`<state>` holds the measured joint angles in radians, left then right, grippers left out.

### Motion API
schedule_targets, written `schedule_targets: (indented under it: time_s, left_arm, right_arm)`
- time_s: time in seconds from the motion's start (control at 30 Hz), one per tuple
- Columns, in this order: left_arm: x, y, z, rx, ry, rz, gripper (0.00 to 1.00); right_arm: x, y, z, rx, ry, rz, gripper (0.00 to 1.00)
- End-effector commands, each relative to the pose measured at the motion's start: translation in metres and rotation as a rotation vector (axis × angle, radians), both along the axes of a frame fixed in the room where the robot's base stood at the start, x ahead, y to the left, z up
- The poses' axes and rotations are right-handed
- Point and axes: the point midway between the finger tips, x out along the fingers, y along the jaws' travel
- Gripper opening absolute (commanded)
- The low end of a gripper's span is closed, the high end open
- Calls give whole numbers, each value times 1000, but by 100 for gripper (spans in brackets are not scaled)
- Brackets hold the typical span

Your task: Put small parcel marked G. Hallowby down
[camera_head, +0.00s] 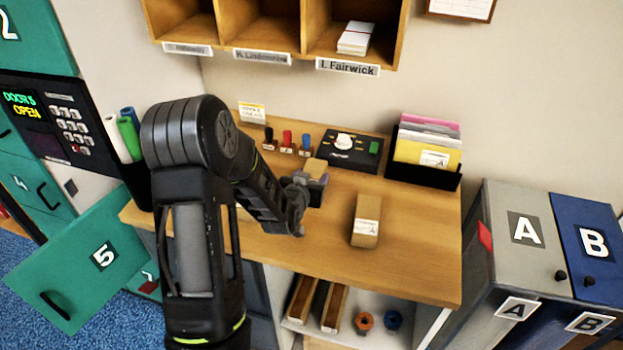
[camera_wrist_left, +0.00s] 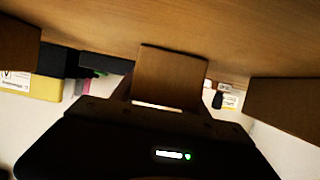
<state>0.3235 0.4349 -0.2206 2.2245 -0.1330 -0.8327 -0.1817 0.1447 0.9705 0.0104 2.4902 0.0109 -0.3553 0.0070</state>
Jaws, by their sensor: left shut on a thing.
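My left gripper (camera_head: 306,186) is shut on a small brown parcel (camera_head: 315,167) above the wooden desk (camera_head: 305,240). The held parcel also shows in the left wrist view (camera_wrist_left: 170,75), in front of the dark gripper body. Its name label cannot be read, and the gripper hides part of it. A second brown parcel (camera_head: 367,215) with a white label lies on the desk, to the right of the gripper and apart from it. My right gripper is not in view.
Several stamps (camera_head: 287,139), a black device (camera_head: 350,149) and a file holder (camera_head: 425,150) line the desk's back. Pigeonholes (camera_head: 275,30) hang above. Bins A (camera_head: 527,228) and B (camera_head: 593,242) stand right. Locker door 5 (camera_head: 75,270) is open at left. The desk's front right is clear.

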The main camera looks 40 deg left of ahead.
Motion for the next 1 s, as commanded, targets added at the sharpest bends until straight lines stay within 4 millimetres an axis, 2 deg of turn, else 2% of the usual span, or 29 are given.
schedule_targets:
  time_s: [0.27, 0.5, 0.63, 0.77, 1.0]
  left_arm:
    - [1, 0, 25, 3, -8, 0, 0]
    - [1, 0, 73, 3, -9, 0, 0]
    - [1, 0, 91, 1, -6, 1, 0]
    - [0, 0, 99, 1, -4, 0, 0]
    - [0, 0, 99, 1, -2, 0, 0]
  right_arm:
    - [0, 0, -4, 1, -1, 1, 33]
    - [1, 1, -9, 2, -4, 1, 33]
    - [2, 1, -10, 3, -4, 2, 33]
    - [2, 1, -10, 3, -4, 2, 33]
    - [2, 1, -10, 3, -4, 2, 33]
